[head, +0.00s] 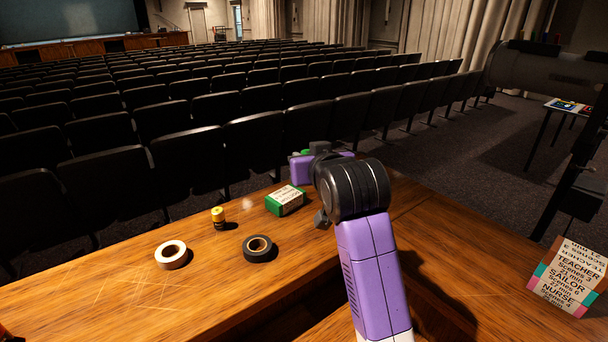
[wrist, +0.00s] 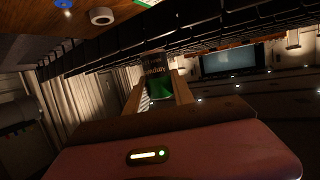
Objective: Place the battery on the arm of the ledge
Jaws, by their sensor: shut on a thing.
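My gripper (wrist: 157,88) is shut on a dark and green thing with pale lettering (wrist: 158,76), perhaps a battery. In the head view my wrist mostly hides it; a bit of green (head: 306,152) shows there. A small yellow-and-black cylinder, battery-like (head: 218,219), stands upright on the wooden ledge (head: 120,292). My gripper is beyond and right of it, near the ledge's far edge. The ledge has a long left part and another wooden part at right (head: 440,215). The held thing's height above the wood cannot be told.
A white tape roll (head: 171,254), a black tape roll (head: 260,248) and a green box (head: 285,200) lie on the left part. A lettered block (head: 570,278) sits at right. Rows of dark seats (head: 200,115) lie beyond. The left front wood is clear.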

